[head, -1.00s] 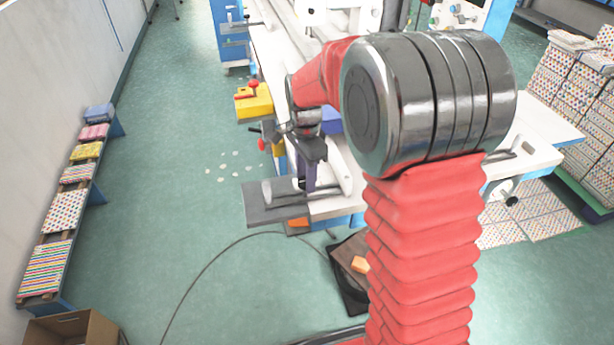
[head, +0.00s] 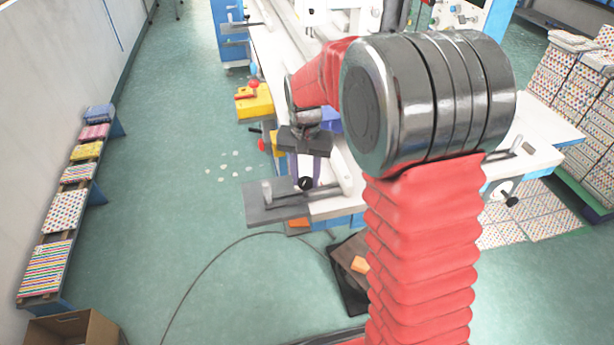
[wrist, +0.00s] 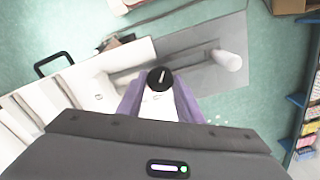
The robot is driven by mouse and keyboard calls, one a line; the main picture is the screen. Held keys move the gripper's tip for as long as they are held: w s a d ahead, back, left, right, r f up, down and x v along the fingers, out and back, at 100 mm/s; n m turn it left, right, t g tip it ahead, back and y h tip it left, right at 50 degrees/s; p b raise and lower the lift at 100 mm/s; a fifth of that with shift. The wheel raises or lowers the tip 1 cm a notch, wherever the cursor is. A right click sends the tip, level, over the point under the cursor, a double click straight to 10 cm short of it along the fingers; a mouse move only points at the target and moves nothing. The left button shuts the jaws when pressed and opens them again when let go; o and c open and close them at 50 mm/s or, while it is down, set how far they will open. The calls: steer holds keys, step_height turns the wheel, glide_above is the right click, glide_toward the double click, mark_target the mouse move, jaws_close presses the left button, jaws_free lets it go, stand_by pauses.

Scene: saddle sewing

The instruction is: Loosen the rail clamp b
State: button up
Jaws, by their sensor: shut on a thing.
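The rail clamp's knob, which I take to be rail clamp b, is a round black knob (wrist: 160,77) with a white line on top. It also shows in the head view as a dark knob (head: 305,184) at the near end of the white machine table (head: 350,206). My gripper (wrist: 160,88) has purple fingers, one on each side of the knob, and is shut on it. In the head view my gripper (head: 305,174) points down at the table's end. The clamp body below the knob is mostly hidden by the fingers.
A grey plate (head: 280,212) with a pale upright post (head: 267,193) juts out left of the table end. A yellow block (head: 256,103) with a red knob is farther back.

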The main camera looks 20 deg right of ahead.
mark_target(305, 181)
steer(key=n, duration=0.5)
steer(key=shift+n, duration=0.3)
steer(key=shift+a+n, duration=0.1)
steer(key=shift+n, duration=2.1)
steer(key=o, duration=1)
steer(key=shift+o, duration=0.2)
step_height(305, 181, up, 14)
steer(key=shift+f, duration=0.15)
